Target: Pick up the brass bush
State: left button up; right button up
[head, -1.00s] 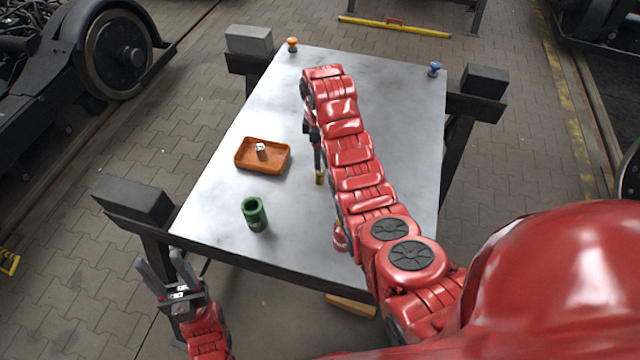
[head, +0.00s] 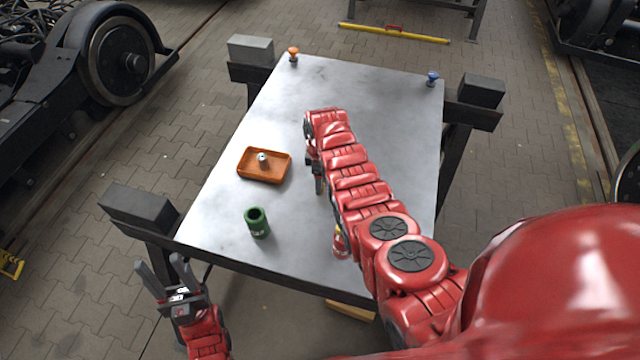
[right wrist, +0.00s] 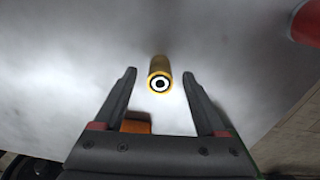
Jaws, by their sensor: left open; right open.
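The brass bush (right wrist: 160,68) is a small yellow cylinder with a dark hole ringed in white at the end facing the camera. It stands on the metal table (head: 300,250). In the right wrist view it lies between the tips of my right gripper (right wrist: 159,76), with a gap on both sides. That gripper is open and empty. My left gripper (head: 167,280) is open and empty, off the table's near left corner.
An orange tray (head: 243,165) holds a small silvery part (head: 263,157). A green hollow cylinder (head: 257,224) stands near the front edge. A red item (head: 340,243) is partly hidden beside my right arm. Orange (head: 293,54) and blue (head: 432,78) knobs sit at the far corners.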

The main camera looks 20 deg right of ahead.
grip_shut()
dwell(0.3)
jog(key=shift+r, duration=0.15)
dwell(0.3)
